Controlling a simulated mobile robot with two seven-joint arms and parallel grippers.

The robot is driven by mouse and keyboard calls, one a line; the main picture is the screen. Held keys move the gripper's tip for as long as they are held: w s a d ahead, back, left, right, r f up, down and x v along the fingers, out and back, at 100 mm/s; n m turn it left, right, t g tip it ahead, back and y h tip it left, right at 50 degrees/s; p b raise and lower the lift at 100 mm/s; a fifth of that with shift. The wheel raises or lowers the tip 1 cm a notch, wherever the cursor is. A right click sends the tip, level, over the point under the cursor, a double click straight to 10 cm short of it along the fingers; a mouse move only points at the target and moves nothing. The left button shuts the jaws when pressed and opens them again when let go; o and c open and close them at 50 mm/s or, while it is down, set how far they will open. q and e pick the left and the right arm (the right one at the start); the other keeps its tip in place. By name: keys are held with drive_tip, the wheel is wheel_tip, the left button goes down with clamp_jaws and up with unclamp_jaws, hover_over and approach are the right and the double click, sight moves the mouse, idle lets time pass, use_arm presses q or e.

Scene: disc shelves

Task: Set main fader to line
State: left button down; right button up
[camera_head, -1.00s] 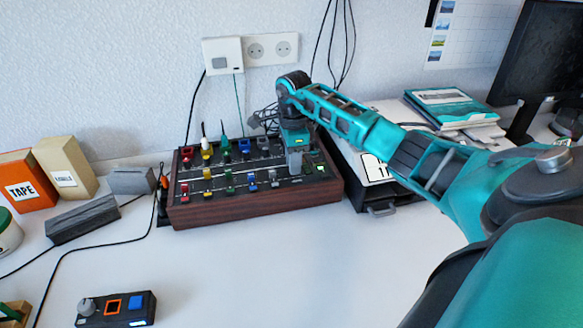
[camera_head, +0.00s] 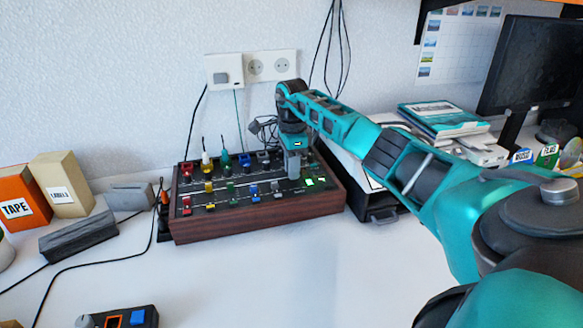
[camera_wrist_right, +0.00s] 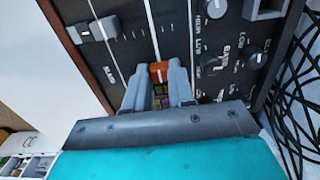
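The mixing console (camera_head: 258,224) is a wood-sided box with a dark top and rows of coloured fader caps. My right gripper (camera_head: 293,177) points down over its right part, beside small green lights (camera_head: 316,182). In the right wrist view, the fingers of my right gripper (camera_wrist_right: 158,82) stand close on both sides of an orange fader cap (camera_wrist_right: 158,72) and appear to touch it. White lines run along the panel (camera_wrist_right: 152,30) there. A grey cap (camera_wrist_right: 94,30) sits on another track to the left. My left gripper is not in view.
Dark knobs (camera_wrist_right: 212,65) and black cables (camera_wrist_right: 297,95) lie right of the fingers in the wrist view. Orange and tan boxes (camera_head: 62,184) and a grey block (camera_head: 78,235) stand left of the console. A dark control box (camera_head: 125,318) lies in front. The white desk is clear nearby.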

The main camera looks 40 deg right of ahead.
drive_tip(key=o, duration=0.4)
drive_tip(key=shift+o, duration=0.2)
wheel_tip(320, 180, up, 13)
drive_tip(key=p, duration=0.2)
idle(0.6)
